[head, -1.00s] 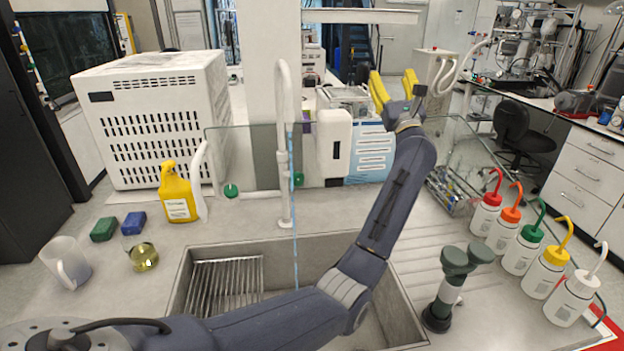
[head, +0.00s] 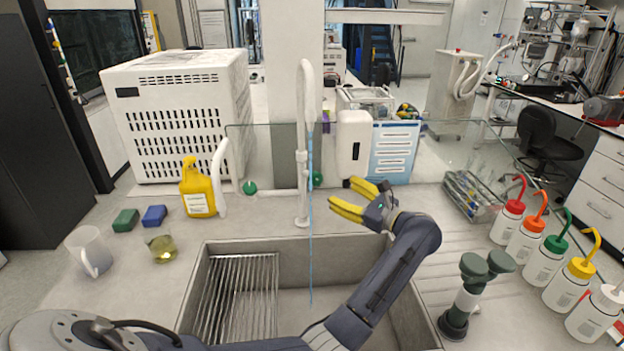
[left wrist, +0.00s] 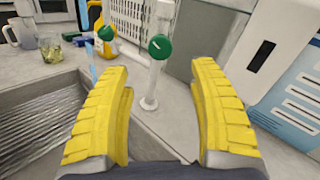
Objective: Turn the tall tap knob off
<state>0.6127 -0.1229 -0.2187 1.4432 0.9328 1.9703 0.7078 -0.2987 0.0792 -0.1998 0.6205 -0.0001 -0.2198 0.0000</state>
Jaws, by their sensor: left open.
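The tall white tap (head: 302,140) stands behind the sink (head: 335,255), and a thin blue stream of water (head: 310,235) falls from it into the basin. A green knob (head: 317,179) sits on the right of the tap post; it shows between my fingers in the left wrist view (left wrist: 159,47). A second green knob (head: 249,188) is on the lower side pipe to the left. My left gripper (head: 345,195) is open and empty, its yellow fingers pointing left toward the tall tap's knob, apart from it. In the left wrist view the gripper (left wrist: 162,75) straddles the post's line without contact that I can see.
A glass screen (head: 460,150) stands behind the sink. A yellow bottle (head: 197,190), a glass beaker (head: 161,248) and a mug (head: 89,250) are on the left. Wash bottles (head: 545,260) and a dark green fixture (head: 467,295) are on the right.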

